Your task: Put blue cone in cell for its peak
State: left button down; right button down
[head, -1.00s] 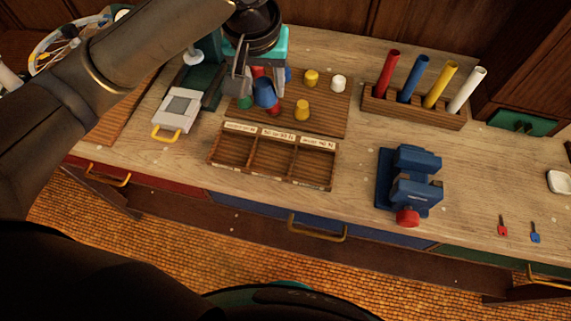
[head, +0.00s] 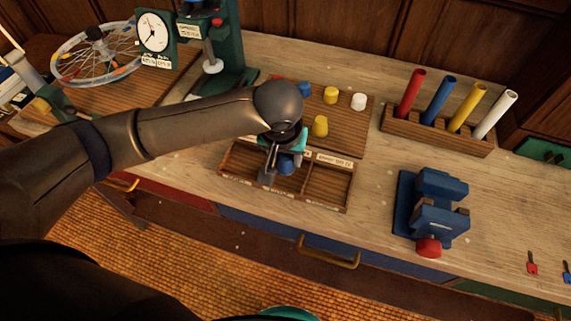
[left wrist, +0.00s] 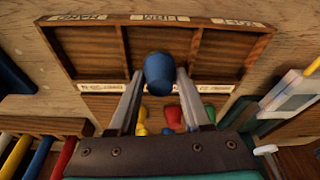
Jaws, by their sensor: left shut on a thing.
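My left gripper (head: 273,171) is shut on a blue cone (head: 287,163) over the middle of the wooden tray (head: 334,187), which has three cells and labels on its rims. In the left wrist view the blue cone (left wrist: 159,74) sits between the two fingertips, in front of the middle cell and near the labelled divider edge. I cannot tell whether its lower end is inside the cell. The label text is too small to read surely, and the arm hides part of the left cell. My right gripper is not in view.
Behind the tray, a board (head: 350,126) bears another blue cone (head: 304,88), two yellow cones and a white cone (head: 358,101). A rack of coloured tubes (head: 437,132) and a blue vise (head: 437,210) stand to the right. A green dial stand (head: 228,60) is behind my arm.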

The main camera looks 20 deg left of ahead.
pick_arm(q)
notch_tip(320, 180, down, 3)
jog(key=shift+r, duration=0.1)
jog(key=shift+c, duration=1.7)
grip_release()
jog(key=p+v, duration=0.2)
jog(key=v, duration=1)
jog(key=shift+p, duration=0.35)
